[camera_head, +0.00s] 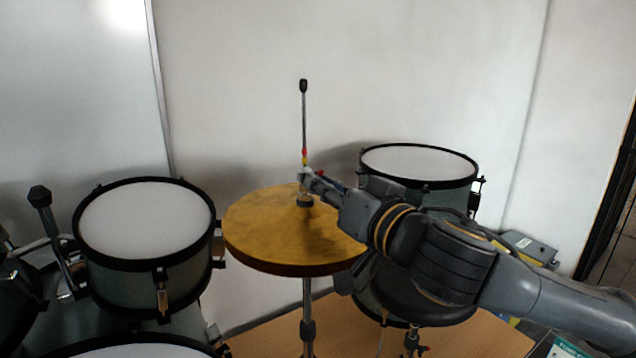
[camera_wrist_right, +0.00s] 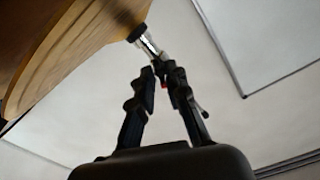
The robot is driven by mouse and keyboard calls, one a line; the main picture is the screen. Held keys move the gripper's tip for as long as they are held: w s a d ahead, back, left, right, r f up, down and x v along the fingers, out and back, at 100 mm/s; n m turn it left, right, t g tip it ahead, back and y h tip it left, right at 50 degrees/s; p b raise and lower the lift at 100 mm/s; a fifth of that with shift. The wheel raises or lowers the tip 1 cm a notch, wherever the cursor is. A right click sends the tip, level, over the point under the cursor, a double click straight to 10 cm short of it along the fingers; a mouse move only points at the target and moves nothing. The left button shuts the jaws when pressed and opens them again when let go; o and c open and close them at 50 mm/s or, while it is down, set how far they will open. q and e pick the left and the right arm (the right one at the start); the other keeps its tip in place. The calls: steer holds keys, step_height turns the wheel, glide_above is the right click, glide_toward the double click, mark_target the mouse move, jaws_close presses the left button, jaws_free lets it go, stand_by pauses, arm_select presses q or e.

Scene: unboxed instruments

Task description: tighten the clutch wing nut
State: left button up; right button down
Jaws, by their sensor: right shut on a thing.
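The hi-hat's brass cymbals (camera_head: 260,228) sit level on their stand, with a thin upright rod (camera_head: 304,120) rising through them to a black top. The clutch (camera_head: 304,190) is on the rod just above the top cymbal, with red and yellow parts above it. My right gripper (camera_head: 311,178) reaches in from the right at clutch height. In the right wrist view, its fingertips (camera_wrist_right: 162,70) close at the end of the silver clutch (camera_wrist_right: 148,44), beside the cymbal edge (camera_wrist_right: 70,45). It is shut on the clutch wing nut, which the fingers mostly hide. My left gripper is out of view.
A drum (camera_head: 145,222) stands left of the cymbals, and another drum (camera_head: 420,162) stands behind my right arm. The wall behind is bare. A wooden surface (camera_head: 345,335) lies below, with a small box (camera_head: 528,246) at the right.

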steer(key=shift+f+m, duration=0.2)
steer(key=shift+m, duration=0.6)
steer(key=shift+r+m+b, duration=0.2)
steer(key=shift+m+b, duration=0.15)
steer(key=shift+m, duration=0.85)
steer(key=shift+m, duration=0.3)
steer(key=shift+a+f+m, duration=0.1)
steer(key=shift+m, duration=2)
